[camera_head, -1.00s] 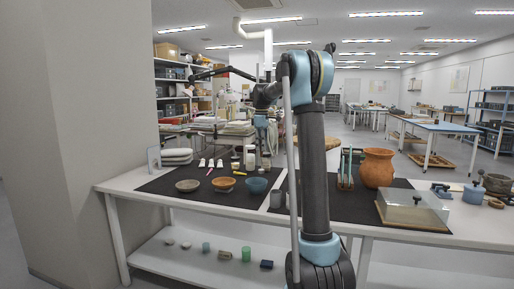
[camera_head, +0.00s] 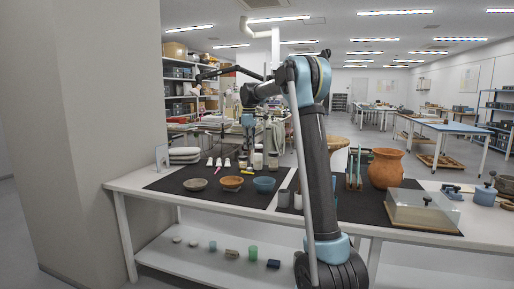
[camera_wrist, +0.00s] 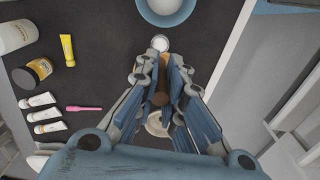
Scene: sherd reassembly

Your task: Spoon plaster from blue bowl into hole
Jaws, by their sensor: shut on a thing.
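The blue bowl (camera_head: 264,185) stands on the dark mat. It also shows at the top of the wrist view (camera_wrist: 166,12), with white material inside. My gripper (camera_wrist: 168,75) is shut on a thin tool with a brown handle (camera_wrist: 160,88), apparently a spoon. A small pale round end (camera_wrist: 160,43) shows just beyond the fingertips, below the bowl's rim in the picture. In the head view my gripper (camera_head: 248,128) hangs above the back of the mat, and the tool is too small to make out. A terracotta jar (camera_head: 385,168) stands upright to the right; no hole is visible in it.
Several tubes (camera_wrist: 45,113), a pink tool (camera_wrist: 84,108) and jars (camera_wrist: 32,73) lie or stand on the mat. A clear box (camera_head: 425,209) and a turquoise rack (camera_head: 354,168) are on the right.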

